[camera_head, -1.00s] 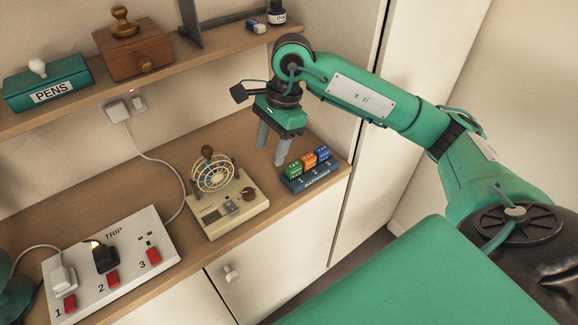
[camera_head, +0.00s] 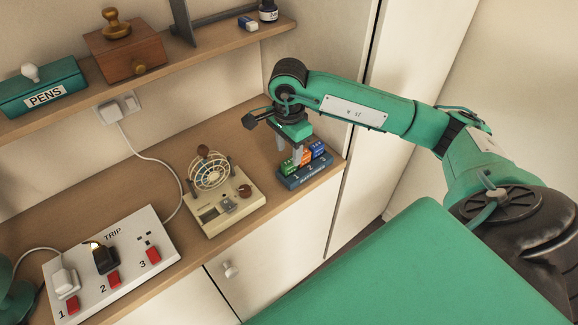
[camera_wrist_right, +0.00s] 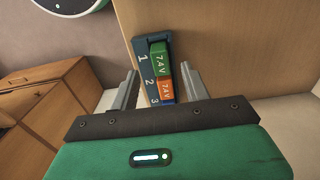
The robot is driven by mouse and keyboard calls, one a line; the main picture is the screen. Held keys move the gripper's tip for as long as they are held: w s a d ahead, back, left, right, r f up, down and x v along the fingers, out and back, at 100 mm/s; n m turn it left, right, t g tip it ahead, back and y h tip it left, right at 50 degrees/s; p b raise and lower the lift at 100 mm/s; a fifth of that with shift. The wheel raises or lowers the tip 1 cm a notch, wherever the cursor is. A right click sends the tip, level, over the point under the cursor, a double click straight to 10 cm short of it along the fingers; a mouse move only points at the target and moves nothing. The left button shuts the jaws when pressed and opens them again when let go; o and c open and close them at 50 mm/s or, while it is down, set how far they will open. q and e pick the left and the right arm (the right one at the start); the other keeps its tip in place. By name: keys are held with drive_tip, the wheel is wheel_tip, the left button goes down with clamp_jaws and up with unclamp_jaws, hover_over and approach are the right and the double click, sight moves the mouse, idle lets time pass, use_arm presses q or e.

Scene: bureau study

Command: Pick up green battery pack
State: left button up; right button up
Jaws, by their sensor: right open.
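The green battery pack (camera_head: 288,167) stands in slot 1 of a dark blue holder (camera_head: 304,178) at the right end of the desk. In the right wrist view the green pack (camera_wrist_right: 159,58) shows at the far end of the holder (camera_wrist_right: 141,58). An orange pack (camera_wrist_right: 166,89) is nearer, in slot 2, and a blue pack (camera_head: 318,149) sits in slot 3. My right gripper (camera_head: 289,151) is open and empty, just above the packs, its fingers on either side of the row. Whether the fingers touch a pack cannot be told. My left gripper is not in view.
A beige device with a wire cage (camera_head: 222,207) stands left of the holder. A power strip (camera_head: 128,270) with a plug and cables lies farther left. A shelf (camera_head: 205,58) with a PENS box and a wooden box runs above. Desk behind the device is clear.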

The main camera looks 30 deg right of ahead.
sight(289, 161)
drive_tip(key=shift+f+p, duration=0.3)
drive_tip(key=shift+f, duration=0.1)
wheel_tip(289, 161, down, 3)
drive_tip(key=shift+d+f+p, duration=0.1)
drive_tip(key=shift+d+p, duration=0.05)
drive_tip(key=shift+p, duration=0.5)
drive_tip(key=shift+f, duration=0.45)
drive_tip(key=c, duration=1)
